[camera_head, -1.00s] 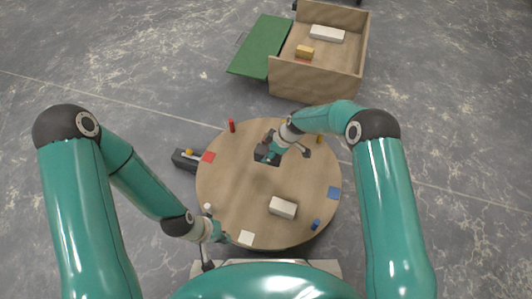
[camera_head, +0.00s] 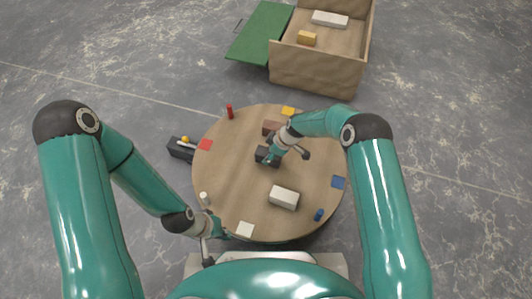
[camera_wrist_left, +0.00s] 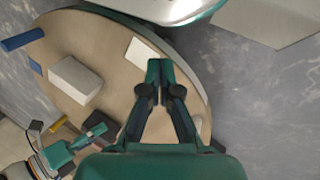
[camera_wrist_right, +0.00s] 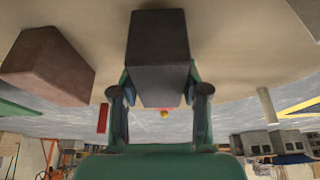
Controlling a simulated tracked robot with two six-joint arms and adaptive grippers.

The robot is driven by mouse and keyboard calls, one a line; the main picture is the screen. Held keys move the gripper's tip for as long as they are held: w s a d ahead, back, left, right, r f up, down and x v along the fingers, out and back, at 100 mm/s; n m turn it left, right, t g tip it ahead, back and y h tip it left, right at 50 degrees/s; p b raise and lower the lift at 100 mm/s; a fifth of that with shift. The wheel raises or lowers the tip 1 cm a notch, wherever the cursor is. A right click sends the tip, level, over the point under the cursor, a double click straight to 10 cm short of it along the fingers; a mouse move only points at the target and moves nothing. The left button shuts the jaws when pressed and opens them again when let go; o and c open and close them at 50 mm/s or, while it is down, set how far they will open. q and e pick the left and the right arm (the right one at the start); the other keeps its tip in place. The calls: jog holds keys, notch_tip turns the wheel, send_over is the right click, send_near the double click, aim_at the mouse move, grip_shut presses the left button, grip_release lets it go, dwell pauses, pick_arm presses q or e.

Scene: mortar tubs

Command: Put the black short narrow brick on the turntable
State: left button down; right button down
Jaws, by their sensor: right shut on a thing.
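The black brick (camera_head: 263,156) is held in my right gripper (camera_head: 268,159) at the middle of the round wooden turntable (camera_head: 225,180). In the right wrist view the black brick (camera_wrist_right: 158,50) sits between the two fingers, close to the turntable top (camera_wrist_right: 230,40); I cannot tell whether it touches. My left gripper (camera_head: 224,236) is over the turntable's near left edge. In the left wrist view its fingers (camera_wrist_left: 161,75) are together with nothing between them, beside the white square patch (camera_wrist_left: 141,52).
A brown brick (camera_head: 271,128) lies just behind the black one, a white brick (camera_head: 284,197) in front. Red (camera_head: 229,111), white (camera_head: 204,197) and blue (camera_head: 319,214) pegs stand near the rim. Behind is a wooden box (camera_head: 313,68) with a green lid (camera_head: 262,32).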

jog(key=shift+f+b, duration=0.45)
dwell(0.5)
jog(key=shift+c, duration=2.4)
grip_release()
